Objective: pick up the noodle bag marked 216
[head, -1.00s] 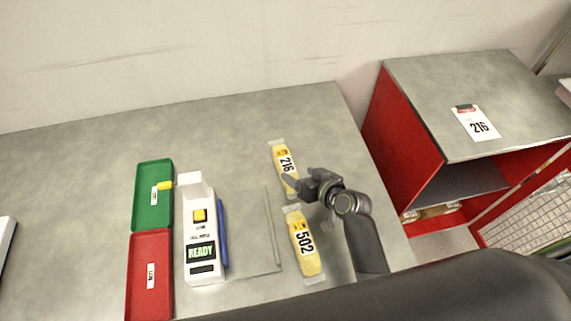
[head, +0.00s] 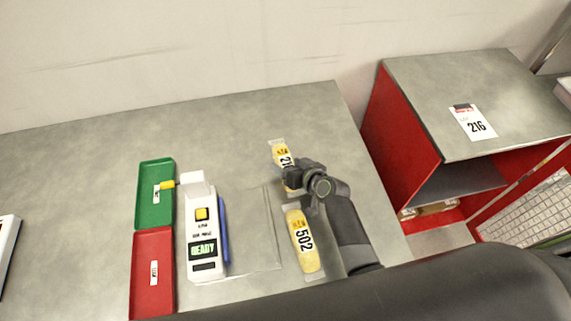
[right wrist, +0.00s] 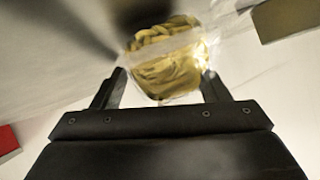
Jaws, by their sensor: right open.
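The noodle bag marked 216 (head: 281,153) lies on the grey table, a yellow packet with clear ends. My right gripper (head: 292,176) is at its near end and hides part of it and of its number. In the right wrist view, a clear bag of yellow noodles (right wrist: 165,62) sits between and just beyond the two open fingers (right wrist: 160,85); I cannot read a number there. I cannot tell whether the fingers touch it. The noodle bag marked 502 (head: 303,241) lies nearer, just below the gripper. My left gripper does not show.
A white device reading READY (head: 203,251) stands left of the bags, beside a green tray (head: 148,212) and a red tray (head: 146,297). A red and grey cabinet (head: 400,120) on the right bears a card marked 216 (head: 474,122). The table behind the bags is clear.

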